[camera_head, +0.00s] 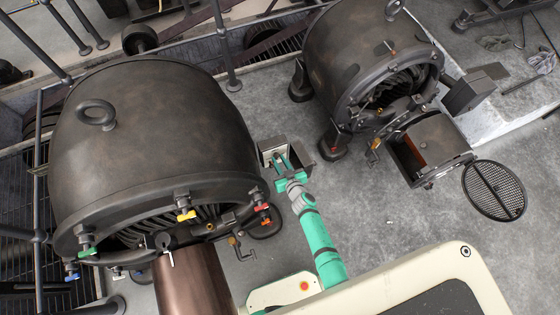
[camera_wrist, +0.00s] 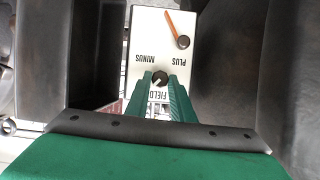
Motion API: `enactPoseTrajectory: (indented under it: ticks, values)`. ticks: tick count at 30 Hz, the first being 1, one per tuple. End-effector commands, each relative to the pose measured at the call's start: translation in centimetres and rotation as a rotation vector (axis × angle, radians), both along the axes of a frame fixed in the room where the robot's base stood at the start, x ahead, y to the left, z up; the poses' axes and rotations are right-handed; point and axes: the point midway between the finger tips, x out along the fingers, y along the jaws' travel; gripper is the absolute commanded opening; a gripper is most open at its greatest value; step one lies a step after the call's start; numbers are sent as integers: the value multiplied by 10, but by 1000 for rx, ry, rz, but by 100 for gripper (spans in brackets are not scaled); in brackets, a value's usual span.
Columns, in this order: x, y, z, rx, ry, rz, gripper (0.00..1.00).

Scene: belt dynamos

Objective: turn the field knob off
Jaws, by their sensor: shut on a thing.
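The field knob (camera_wrist: 160,77) is a small dark round knob with a pale pointer mark, on a white panel (camera_wrist: 143,35). The panel carries the words PLUS, MINUS and FIELD, upside down in the wrist view. My green gripper (camera_wrist: 161,82) has a finger on each side of the knob and is shut on it. In the head view my gripper (camera_head: 287,170) is at the small box (camera_head: 268,145) beside the large left dynamo; the knob itself cannot be made out there. The fingers partly cover the panel's lower part.
The large dynamo (camera_head: 150,120) is left of my arm, and a second dynamo (camera_head: 350,50) is at the upper right. Grey floor (camera_head: 390,240) is open to the right.

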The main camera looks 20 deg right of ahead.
Motion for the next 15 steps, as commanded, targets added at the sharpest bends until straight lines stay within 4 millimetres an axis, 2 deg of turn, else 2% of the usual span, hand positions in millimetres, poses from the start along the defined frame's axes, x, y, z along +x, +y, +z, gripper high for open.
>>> enactPoseTrajectory:
  ticks: [6, 15]
  values:
    - [-1, 1, -2, -133, 0, -4, 0]
    - [-1, 2, -2, -181, 0, 0, 0]
